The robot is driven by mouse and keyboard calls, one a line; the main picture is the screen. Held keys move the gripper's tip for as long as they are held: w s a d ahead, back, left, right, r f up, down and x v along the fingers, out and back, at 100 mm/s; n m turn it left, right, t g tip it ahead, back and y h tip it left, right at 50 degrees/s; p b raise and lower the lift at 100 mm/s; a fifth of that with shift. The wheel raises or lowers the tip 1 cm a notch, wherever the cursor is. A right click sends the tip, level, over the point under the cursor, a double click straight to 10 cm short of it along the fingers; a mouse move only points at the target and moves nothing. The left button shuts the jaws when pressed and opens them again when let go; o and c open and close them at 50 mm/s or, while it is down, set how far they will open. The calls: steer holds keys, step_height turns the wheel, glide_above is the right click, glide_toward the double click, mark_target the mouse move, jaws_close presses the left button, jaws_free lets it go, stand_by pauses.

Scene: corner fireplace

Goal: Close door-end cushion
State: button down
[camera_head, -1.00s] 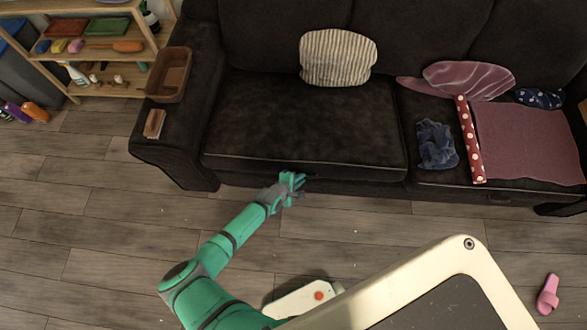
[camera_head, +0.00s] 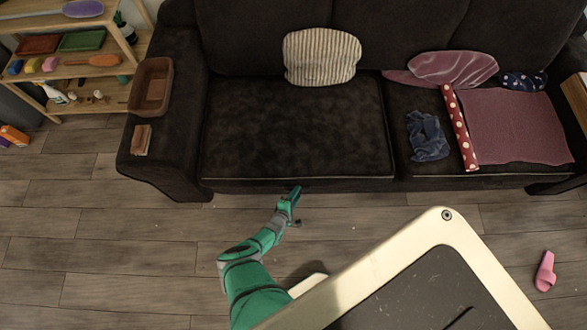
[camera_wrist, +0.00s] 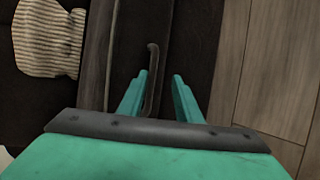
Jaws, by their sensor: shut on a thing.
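The dark brown sofa's left seat cushion (camera_head: 290,130) lies flat, its front edge about level with the right seat cushion's (camera_head: 440,182). I cannot tell from the pictures which of the two is the door-end one. My gripper (camera_head: 294,194) is at the sofa's front, just below the left cushion's front edge. In the wrist view a thin dark handle (camera_wrist: 153,75) runs between the fingers of my gripper (camera_wrist: 160,76), nearer the left finger. My gripper is shut on this handle; the exact contact is hard to see.
A striped pillow (camera_head: 322,57) stands at the backrest. A blue cloth (camera_head: 427,136), a dotted roll (camera_head: 460,128) and a mauve blanket (camera_head: 515,127) lie on the right seat. A brown bin (camera_head: 151,88) sits on the left armrest. The wooden floor ahead is mostly clear; a pink slipper (camera_head: 545,271) lies right.

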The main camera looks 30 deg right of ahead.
steer(key=shift+s+a+f, duration=0.2)
steer(key=shift+s+f, duration=0.05)
steer(key=shift+f, duration=0.2)
steer(key=shift+s+a+f, duration=0.2)
steer(key=shift+s+f, duration=0.05)
steer(key=shift+f, duration=0.15)
steer(key=c, duration=1.7)
jaws_free()
steer(key=shift+o, duration=0.3)
steer(key=shift+w+a, duration=0.1)
